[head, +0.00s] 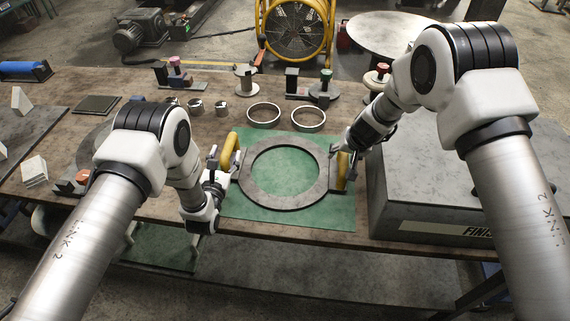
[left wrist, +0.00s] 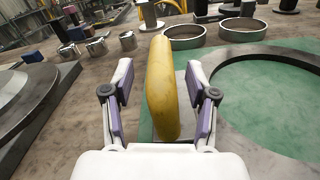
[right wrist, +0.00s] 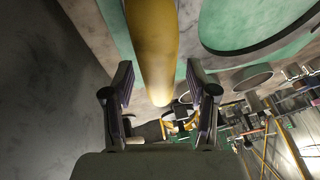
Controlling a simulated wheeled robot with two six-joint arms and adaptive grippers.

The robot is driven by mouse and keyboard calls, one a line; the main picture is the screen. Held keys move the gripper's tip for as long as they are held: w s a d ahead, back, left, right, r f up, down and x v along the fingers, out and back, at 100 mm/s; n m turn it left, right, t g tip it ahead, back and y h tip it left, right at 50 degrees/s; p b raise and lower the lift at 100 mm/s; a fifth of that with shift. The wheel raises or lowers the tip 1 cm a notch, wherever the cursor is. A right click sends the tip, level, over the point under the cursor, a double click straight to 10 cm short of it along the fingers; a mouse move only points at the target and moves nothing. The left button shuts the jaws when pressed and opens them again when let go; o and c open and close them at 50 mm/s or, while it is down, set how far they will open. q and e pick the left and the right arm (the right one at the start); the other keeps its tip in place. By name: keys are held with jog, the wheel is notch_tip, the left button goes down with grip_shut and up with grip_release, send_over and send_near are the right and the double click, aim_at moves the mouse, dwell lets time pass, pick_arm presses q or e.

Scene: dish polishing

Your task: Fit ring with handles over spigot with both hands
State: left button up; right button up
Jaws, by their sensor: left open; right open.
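The flat grey ring (head: 252,192) lies on a green mat (head: 240,211) at the middle of the table. An upright yellow handle stands on each side, the left handle (head: 229,150) and the right handle (head: 341,172). My left gripper (head: 218,168) is open. In the left wrist view the left handle (left wrist: 162,88) stands between its spread fingers, with gaps visible. My right gripper (head: 346,152) is open at the right handle; in the right wrist view this handle (right wrist: 152,45) shows between its fingers. Neither handle looks clamped. I cannot clearly identify the spigot.
Two smaller metal rings (head: 263,115) (head: 308,118) lie behind the mat. Several small cups (head: 196,105) and stands (head: 245,80) line the back. A large grey block (head: 410,190) stands at right. A round grey piece (left wrist: 22,100) lies left of the left handle.

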pick_arm(q)
jog(key=shift+w, duration=0.25)
pick_arm(e)
jog(key=shift+w+f, duration=0.1)
jog(key=shift+f, duration=0.15)
pick_arm(q)
jog(key=shift+s, duration=0.1)
grip_shut()
pick_arm(e)
grip_shut()
